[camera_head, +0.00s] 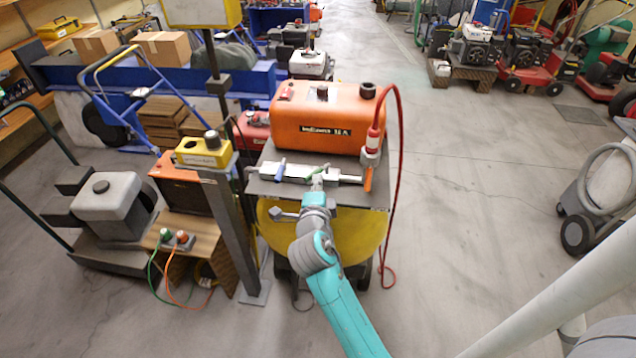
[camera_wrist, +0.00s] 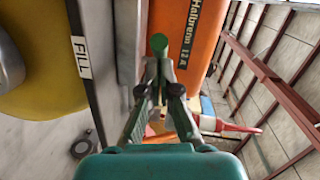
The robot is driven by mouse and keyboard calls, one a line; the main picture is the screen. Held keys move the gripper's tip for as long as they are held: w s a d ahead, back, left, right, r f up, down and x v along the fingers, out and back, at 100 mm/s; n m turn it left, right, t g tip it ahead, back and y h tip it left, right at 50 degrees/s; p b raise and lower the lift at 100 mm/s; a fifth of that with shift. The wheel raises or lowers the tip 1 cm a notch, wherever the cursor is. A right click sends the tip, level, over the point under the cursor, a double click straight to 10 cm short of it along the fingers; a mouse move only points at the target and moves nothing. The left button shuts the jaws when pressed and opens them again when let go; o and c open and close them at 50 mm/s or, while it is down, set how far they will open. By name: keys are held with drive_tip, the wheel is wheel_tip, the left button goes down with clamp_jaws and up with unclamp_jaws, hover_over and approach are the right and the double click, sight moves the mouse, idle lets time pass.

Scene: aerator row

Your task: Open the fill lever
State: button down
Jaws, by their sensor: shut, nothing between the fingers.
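A lever with a green round end (camera_wrist: 158,44) shows just beyond my fingertips in the wrist view. In the head view a green handle (camera_head: 316,170) stands on the silver pipe in front of the orange tank. A white label reading FILL (camera_wrist: 81,57) is on the grey edge to the left in the wrist view. My gripper (camera_wrist: 159,84) is shut and empty, close to the green end; I cannot tell whether they touch. In the head view my gripper (camera_head: 317,185) is at the middle of the pipe and hides part of it.
The orange tank (camera_head: 318,117) is right behind the pipe. A blue handle (camera_head: 280,170) is to the left, and an orange handle (camera_head: 368,180) to the right. A red hose (camera_head: 399,150) hangs at the right.

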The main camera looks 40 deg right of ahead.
drive_tip(key=shift+w+a, duration=0.1)
drive_tip(key=shift+w, duration=0.05)
drive_tip(key=shift+w+a+m+g+h, duration=0.2)
drive_tip(key=shift+w+m+g+h, duration=0.4)
drive_tip(key=shift+m+g, duration=0.2)
drive_tip(key=shift+w+a+m+g+h, duration=0.15)
drive_tip(key=shift+w+m+g+h, duration=0.3)
drive_tip(key=shift+m+g+h, duration=0.35)
drive_tip(key=shift+w+d, duration=0.1)
drive_tip(key=shift+w, duration=1.25)
drive_tip(key=shift+w+d, duration=0.3)
drive_tip(key=shift+w, duration=0.65)
